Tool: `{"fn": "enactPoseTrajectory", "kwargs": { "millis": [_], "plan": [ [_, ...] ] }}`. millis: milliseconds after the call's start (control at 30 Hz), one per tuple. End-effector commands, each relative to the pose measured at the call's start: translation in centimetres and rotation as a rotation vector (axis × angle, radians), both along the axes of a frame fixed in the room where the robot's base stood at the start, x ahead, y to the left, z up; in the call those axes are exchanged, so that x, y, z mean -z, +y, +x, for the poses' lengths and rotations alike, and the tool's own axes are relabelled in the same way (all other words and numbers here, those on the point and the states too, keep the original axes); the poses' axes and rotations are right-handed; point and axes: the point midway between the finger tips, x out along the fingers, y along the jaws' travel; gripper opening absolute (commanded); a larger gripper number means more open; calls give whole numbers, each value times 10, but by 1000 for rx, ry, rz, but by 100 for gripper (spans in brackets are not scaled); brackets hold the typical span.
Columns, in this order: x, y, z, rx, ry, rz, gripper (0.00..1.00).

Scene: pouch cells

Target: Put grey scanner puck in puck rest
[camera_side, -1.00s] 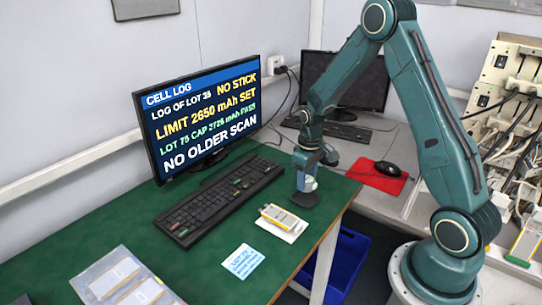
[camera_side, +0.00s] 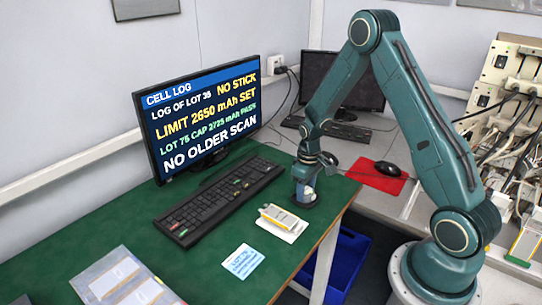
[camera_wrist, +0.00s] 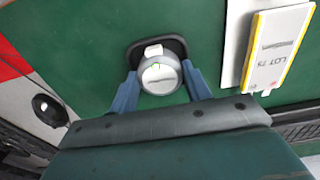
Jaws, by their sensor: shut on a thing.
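My gripper (camera_wrist: 160,80) is shut on the grey scanner puck (camera_wrist: 160,76), a round, pale-topped piece between its two blue fingers in the wrist view. In the side view the puck (camera_side: 306,193) is partly covered by my gripper (camera_side: 305,188). The black puck rest (camera_side: 308,203) is on the green table near its right edge, directly under the puck. Its dark rounded rim also shows in the wrist view (camera_wrist: 179,46), behind and around the puck's far side. I cannot tell whether the puck touches the bottom of the rest.
A yellow-edged pouch cell (camera_side: 279,216) on a white card lies close to the left of the rest. A blue-printed note (camera_side: 243,261), a black keyboard (camera_side: 220,200) and a monitor (camera_side: 203,115) are further left. A blue bin (camera_side: 345,262) stands below the table edge.

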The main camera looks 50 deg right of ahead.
Motion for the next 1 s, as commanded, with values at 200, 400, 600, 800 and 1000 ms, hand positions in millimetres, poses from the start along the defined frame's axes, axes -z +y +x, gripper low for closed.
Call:
{"fn": "enactPoseTrajectory", "kwargs": {
  "millis": [200,400,600,800,1000],
  "plan": [
    [1,0,0,0,0,0,70],
    [1,0,0,0,0,0,70],
    [-1,0,0,0,-1,0,70],
    [-14,0,1,0,-2,-1,70],
    [-39,0,1,0,-4,-2,70]
  ]
}}
